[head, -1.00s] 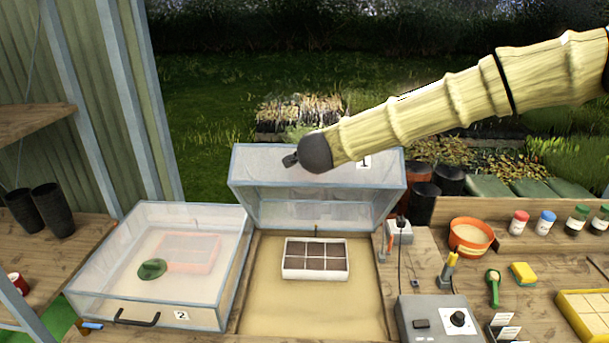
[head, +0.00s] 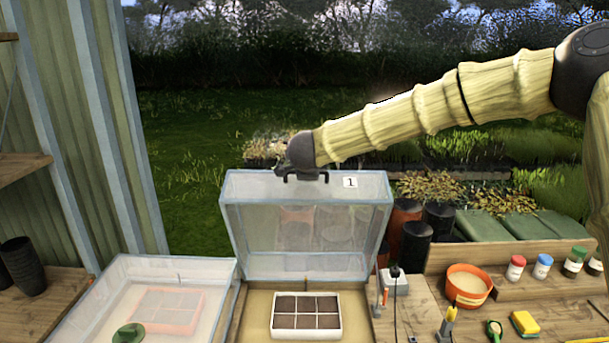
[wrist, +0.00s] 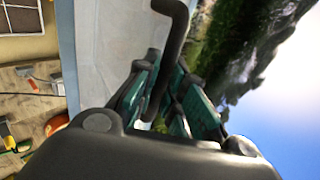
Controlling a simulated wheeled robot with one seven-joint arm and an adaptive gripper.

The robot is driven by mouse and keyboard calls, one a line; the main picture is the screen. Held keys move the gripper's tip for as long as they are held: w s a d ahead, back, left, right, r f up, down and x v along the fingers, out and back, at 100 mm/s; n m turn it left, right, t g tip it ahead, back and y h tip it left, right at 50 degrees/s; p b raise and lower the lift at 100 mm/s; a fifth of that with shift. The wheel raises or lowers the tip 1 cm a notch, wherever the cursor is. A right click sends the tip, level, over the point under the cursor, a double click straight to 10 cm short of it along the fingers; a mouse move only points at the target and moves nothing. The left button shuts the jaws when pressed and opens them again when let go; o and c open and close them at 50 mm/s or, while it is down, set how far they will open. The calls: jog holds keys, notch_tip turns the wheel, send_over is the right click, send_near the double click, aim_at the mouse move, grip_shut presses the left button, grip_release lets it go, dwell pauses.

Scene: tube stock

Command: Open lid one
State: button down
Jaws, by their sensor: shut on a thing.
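Lid one (head: 303,225) is a clear, pale-framed box lid marked with a "1" label. In the head view it stands tilted well up at the back of its bed. Its dark handle (head: 306,178) is at the top edge and also shows in the wrist view (wrist: 172,48). My gripper (head: 297,168) is at that handle, and in the wrist view its green-padded fingers (wrist: 165,95) are shut around the bar. Under the raised lid, a white seed tray (head: 306,332) with dark soil cells sits on the sandy bed.
Lid two (head: 110,285) lies closed at left, with a green object (head: 128,334) on it. At right are an orange pot (head: 467,286), several jars, a yellow sponge (head: 525,323) and a socket box (head: 394,282). Black pots (head: 22,266) stand at far left.

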jog(key=shift+f, duration=0.1)
jog(key=c, duration=1.5)
grip_release()
jog(key=v, duration=1.2)
